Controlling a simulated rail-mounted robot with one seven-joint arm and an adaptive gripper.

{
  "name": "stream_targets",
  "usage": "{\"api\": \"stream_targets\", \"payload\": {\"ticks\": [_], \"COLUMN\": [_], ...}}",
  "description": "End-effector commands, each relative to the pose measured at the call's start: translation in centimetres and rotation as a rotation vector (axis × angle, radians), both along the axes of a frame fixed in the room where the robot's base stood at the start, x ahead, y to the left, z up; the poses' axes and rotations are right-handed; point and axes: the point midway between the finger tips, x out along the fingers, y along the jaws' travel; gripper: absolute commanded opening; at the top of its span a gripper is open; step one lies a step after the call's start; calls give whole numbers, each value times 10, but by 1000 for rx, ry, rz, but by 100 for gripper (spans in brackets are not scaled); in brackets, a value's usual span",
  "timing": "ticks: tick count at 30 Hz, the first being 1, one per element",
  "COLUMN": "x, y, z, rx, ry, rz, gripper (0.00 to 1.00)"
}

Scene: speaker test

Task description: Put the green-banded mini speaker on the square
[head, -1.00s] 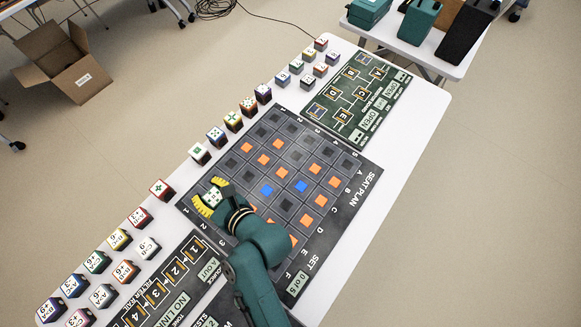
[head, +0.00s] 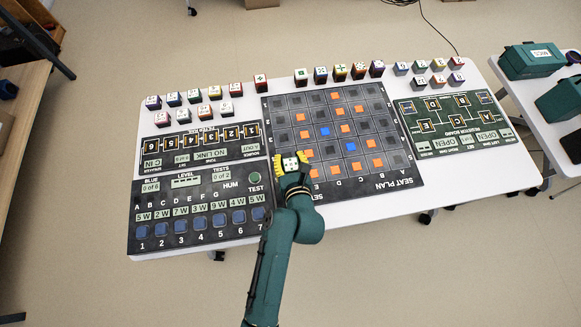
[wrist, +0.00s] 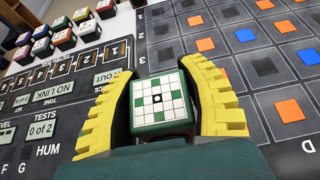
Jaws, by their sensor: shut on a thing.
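My gripper (head: 292,162) is shut on a small cube speaker (wrist: 158,102), with its yellow fingers on both sides. The cube has a white top with a grid, several green cells and a black centre dot. A green band shows on its edges. In the head view, the held cube (head: 290,164) is at the near left edge of the seat plan board (head: 412,178). The board is a dark grid of squares, some with orange or blue centres. The gap below the cube is hidden. The wrist view does not mark out which square is meant.
Several more cubes (head: 301,76) line the table's far edge. A control panel (head: 160,190) with blue buttons lies left of my gripper. A green diagram board (head: 450,112) lies right. Green cases (head: 532,61) stand on a separate table. The table's front strip (head: 360,203) is bare.

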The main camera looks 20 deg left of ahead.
Motion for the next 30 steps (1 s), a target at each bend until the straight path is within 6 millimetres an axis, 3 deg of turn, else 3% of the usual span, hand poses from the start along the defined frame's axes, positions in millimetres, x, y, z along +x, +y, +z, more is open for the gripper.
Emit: {"api": "stream_targets", "payload": {"ticks": [8,19,20,21,24,30], "x": [1,1,1,1,1,1], "y": [0,0,0,0,0,0], "z": [-50,-53,-53,-53,-53,-53], "rx": [1,0,0,0,0,0], "ry": [-4,-5,-5,-5,-5,-5], "rz": [-1,-1,-1,-1,-1,-1], "gripper": [4,4,49,57,72,72]}}
